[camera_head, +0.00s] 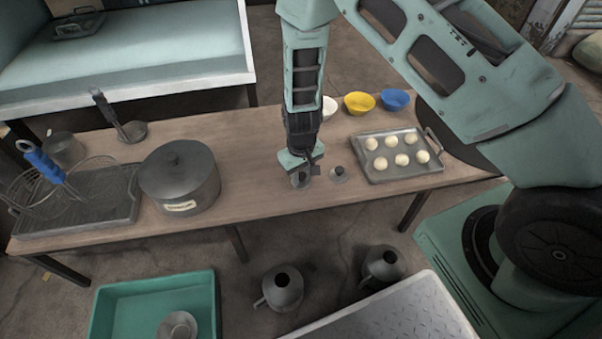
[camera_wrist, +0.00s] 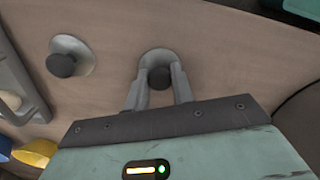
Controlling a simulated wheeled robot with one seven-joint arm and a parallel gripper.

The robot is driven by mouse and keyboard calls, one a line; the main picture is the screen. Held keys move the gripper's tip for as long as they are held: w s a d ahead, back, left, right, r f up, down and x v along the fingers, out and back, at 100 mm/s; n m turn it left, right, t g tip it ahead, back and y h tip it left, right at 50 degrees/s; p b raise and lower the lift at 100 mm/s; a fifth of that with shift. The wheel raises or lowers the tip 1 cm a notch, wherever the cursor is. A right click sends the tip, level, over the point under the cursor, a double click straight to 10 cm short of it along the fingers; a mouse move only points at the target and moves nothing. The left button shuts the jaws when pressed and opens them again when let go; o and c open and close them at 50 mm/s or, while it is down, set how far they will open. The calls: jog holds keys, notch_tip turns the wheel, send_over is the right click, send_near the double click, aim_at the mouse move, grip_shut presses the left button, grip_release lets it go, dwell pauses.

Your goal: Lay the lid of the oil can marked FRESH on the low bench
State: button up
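A grey lid with a dark knob (camera_wrist: 158,78) is at my gripper (camera_wrist: 160,72), whose fingers stand on either side of the knob. Whether they grip it or stand just clear, I cannot tell. The lid appears to be on or just over the low wooden bench (camera_head: 255,140). A second similar lid (camera_head: 338,174) lies on the bench just right of my gripper in the head view; it also shows in the wrist view (camera_wrist: 70,57). Two oil cans, one (camera_head: 282,288) and another (camera_head: 382,265), stand uncovered on the floor before the bench. No FRESH marking is readable.
A baking tray of dough balls (camera_head: 375,177) lies to the right. White, yellow (camera_head: 359,103) and blue bowls stand behind. A lidded pot (camera_head: 178,177) stands left, past clear wood. A green tub (camera_head: 150,290) and a metal platform (camera_head: 400,315) are in front.

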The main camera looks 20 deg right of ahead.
aim_at(301, 175)
jog(key=o, duration=0.4)
notch_tip(301, 175, up, 12)
jog(key=p, duration=0.5)
jog(key=s+a+r+n+y, duration=0.1)
jog(key=s+a+r, duration=0.35)
jog(key=r, duration=0.35)
jog(key=s+a+r+n+y, duration=0.1)
jog(key=s+a+r, duration=0.35)
jog(key=r, duration=0.25)
jog(key=s+d+r+n, duration=0.1)
jog(key=s+r, duration=0.2)
jog(key=s, duration=0.2)
jog(key=s+d+r+n+h, duration=0.1)
jog(key=s+r, duration=0.2)
jog(key=s, duration=0.2)
jog(key=s+r+n, duration=0.1)
jog(key=s+r, duration=0.2)
jog(key=s, duration=0.3)
jog(key=shift+d+r, duration=0.4)
